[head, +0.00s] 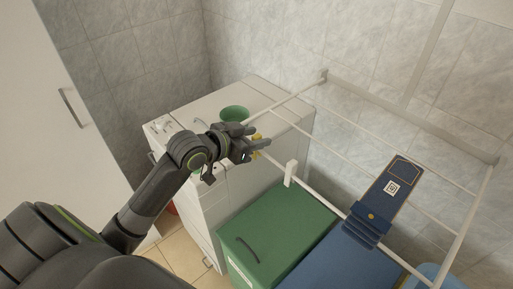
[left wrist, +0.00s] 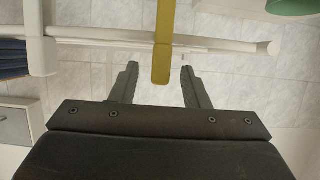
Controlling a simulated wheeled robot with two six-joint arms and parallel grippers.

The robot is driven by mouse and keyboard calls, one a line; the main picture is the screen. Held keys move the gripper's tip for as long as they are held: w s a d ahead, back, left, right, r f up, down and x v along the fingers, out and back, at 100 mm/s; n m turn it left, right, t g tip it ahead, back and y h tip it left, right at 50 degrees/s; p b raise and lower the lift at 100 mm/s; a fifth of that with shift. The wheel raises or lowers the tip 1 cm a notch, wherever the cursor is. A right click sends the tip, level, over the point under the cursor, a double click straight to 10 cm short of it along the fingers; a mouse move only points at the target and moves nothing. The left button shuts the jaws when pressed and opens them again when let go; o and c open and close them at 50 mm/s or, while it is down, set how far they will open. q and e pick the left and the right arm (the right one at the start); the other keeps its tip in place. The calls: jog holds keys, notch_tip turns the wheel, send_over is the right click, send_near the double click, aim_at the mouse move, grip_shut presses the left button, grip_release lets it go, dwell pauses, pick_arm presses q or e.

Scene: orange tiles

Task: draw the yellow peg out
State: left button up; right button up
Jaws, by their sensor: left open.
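The yellow peg (head: 257,138) is a small patch in the head view, partly hidden by my left gripper (head: 259,147). In the left wrist view the yellow peg (left wrist: 163,40) is a long upright strip crossing in front of a white rail. Its lower end lies between the two fingers of my left gripper (left wrist: 160,72), in the picture. The fingers are apart, with a gap on both sides of the peg. I cannot tell how deep the peg sits between them. My right gripper is not in view.
A white wall rack (head: 378,136) spans the right side, with a dark blue item (head: 385,197) lying across it. A green bowl (head: 235,113) stands on a white appliance (head: 284,108) behind my gripper. A green box (head: 278,232) and a blue box (head: 340,265) stand below the rack.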

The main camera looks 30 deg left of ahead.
pick_arm(q)
jog(key=shift+x, duration=1.4)
jog(key=shift+c, duration=1.2)
grip_shut()
jog(key=shift+r, duration=0.1)
